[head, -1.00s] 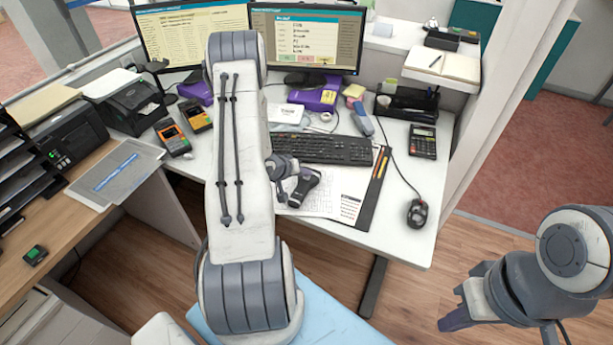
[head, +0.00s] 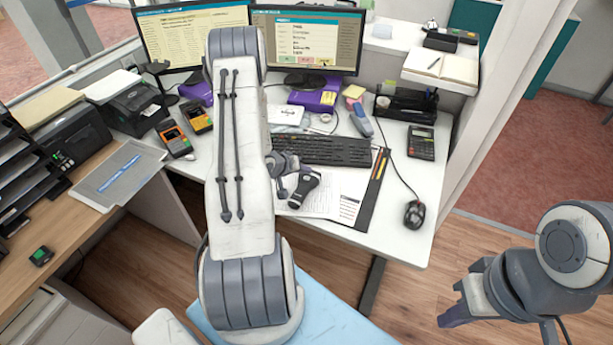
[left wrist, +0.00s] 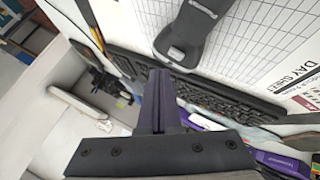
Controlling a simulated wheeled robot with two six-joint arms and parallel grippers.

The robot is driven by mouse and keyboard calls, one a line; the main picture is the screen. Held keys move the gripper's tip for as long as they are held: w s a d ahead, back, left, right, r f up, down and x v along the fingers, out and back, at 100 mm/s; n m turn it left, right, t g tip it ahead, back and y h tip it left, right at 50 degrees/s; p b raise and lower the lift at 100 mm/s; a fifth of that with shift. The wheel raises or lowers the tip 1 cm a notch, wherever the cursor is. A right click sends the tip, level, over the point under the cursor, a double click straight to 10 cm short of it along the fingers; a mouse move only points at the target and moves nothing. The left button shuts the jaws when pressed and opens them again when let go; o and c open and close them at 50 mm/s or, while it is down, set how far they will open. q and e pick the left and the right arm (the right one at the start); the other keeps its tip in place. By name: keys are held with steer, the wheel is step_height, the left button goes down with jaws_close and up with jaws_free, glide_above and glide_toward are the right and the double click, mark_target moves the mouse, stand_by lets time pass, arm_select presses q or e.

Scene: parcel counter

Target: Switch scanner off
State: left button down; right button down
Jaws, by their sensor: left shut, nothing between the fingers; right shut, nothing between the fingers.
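A dark grey and black handheld scanner (head: 303,187) lies on a printed sheet on the white desk, just in front of the keyboard. It also shows at the top of the left wrist view (left wrist: 190,32). My left gripper (left wrist: 160,78) is shut and empty, its fingertips apart from the scanner in that picture. In the head view my left forearm hides much of that gripper, which is close to the left of the scanner. My right gripper (head: 455,310) is shut and empty, low at the right over the floor, away from the desk. No switch on the scanner can be made out.
The keyboard (head: 330,151) lies behind the scanner. A mouse (head: 414,214) and calculator (head: 421,142) are to the right. Two monitors (head: 305,40) stand at the back. The desk's front right area is mostly clear.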

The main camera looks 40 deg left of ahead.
arm_select(q)
step_height(320, 180, up, 6)
steer(key=p, duration=0.5)
steer(key=shift+f, duration=0.2)
steer(key=w+d+r+m+g, duration=0.2)
steer(key=w+d+r+m, duration=0.2)
steer(key=d+r, duration=0.45)
steer(key=s+d+r+m+g+y, duration=0.1)
steer(key=s+d+r+m, duration=0.1)
steer(key=d+r, duration=0.35)
steer(key=s+d+r+m+g, duration=0.1)
steer(key=s+d+r+m, duration=0.15)
steer(key=d, duration=0.65)
steer(key=s+d+r+m+g, duration=0.1)
steer(key=s+d+r+m, duration=0.1)
steer(key=s+d, duration=0.3)
steer(key=s+d+r+m+g, duration=0.2)
steer(key=s+d, duration=0.3)
steer(key=s, duration=0.7)
steer(key=s+d+r+m+g+h, duration=0.1)
steer(key=s+d+r+m+g, duration=0.1)
steer(key=s, duration=0.7)
step_height(320, 180, up, 2)
steer(key=d+m, duration=0.1)
steer(key=d, duration=0.2)
steer(key=shift+r, duration=0.25)
